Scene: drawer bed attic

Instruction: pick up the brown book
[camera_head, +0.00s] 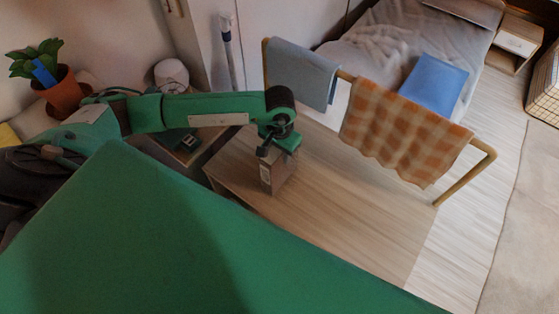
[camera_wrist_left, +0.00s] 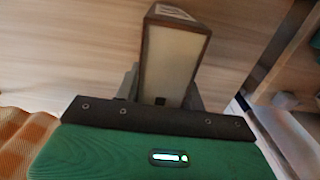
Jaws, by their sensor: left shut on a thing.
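The brown book (camera_wrist_left: 173,58) shows in the left wrist view with its pale page edge facing the camera, between my left gripper's fingers (camera_wrist_left: 165,85). In the head view the brown book (camera_head: 277,172) stands upright at the end of my left arm, over the light wooden surface. My left gripper (camera_head: 279,146) is shut on it from above. I cannot tell whether the book's lower edge touches the surface. My right gripper is in neither view.
A wooden rack (camera_head: 478,171) with a grey cloth (camera_head: 302,73) and an orange checked cloth (camera_head: 402,130) stands right of the gripper. A bed (camera_head: 405,42) with a blue item (camera_head: 434,85) is behind. A potted plant (camera_head: 62,90) is at left.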

